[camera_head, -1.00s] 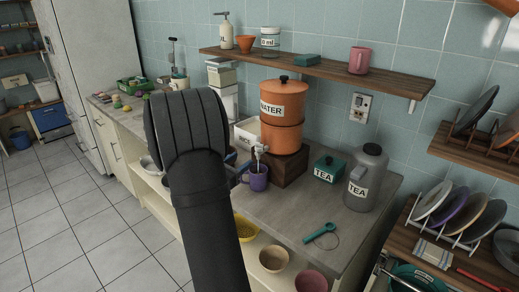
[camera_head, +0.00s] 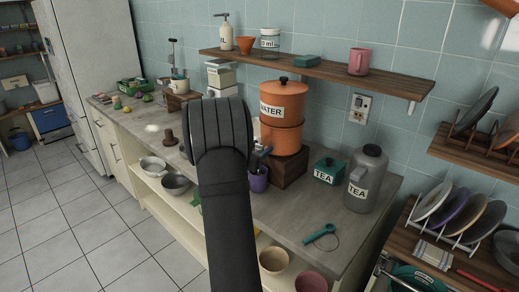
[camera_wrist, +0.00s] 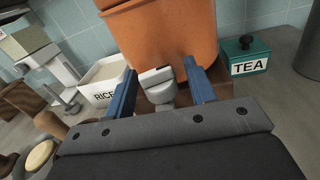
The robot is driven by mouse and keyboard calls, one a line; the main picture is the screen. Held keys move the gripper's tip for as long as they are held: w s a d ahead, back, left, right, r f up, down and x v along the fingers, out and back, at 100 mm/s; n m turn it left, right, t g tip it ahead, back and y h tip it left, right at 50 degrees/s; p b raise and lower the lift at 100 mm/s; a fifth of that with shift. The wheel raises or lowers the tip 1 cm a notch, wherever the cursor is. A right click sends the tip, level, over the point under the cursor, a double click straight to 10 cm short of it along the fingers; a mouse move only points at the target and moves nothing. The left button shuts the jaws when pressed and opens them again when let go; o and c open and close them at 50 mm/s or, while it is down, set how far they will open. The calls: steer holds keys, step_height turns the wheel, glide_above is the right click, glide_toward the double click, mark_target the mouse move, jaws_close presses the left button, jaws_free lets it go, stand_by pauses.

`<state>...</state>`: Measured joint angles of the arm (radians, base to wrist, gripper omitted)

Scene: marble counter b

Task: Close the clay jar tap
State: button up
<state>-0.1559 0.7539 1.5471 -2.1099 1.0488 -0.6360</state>
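The orange clay jar (camera_head: 284,101) labelled WATER stands on a dark wooden block (camera_head: 290,168). In the wrist view the jar (camera_wrist: 165,35) fills the top. Its pale tap (camera_wrist: 160,88) shows between the two blue fingers of my gripper (camera_wrist: 160,68), with a gap on each side. The gripper is open. In the head view my gripper (camera_head: 261,155) is at the front of the jar, and my arm and fingers hide the tap. A purple mug (camera_head: 258,182) stands below the gripper.
A teal TEA box (camera_head: 328,170) and a grey TEA canister (camera_head: 366,180) stand right of the jar. A white RICE box (camera_wrist: 102,82) is to its left. A wooden shelf (camera_head: 320,67) hangs above.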

steer(key=c, duration=0.8)
steer(key=shift+m+g+h, duration=1.8)
steer(key=shift+m+g, duration=0.1)
steer(key=shift+g, duration=0.2)
steer(key=shift+c, duration=0.2)
steer(key=o, duration=0.9)
steer(key=v, duration=1.7)
steer(key=shift+s+a, duration=0.1)
steer(key=shift+a, duration=0.15)
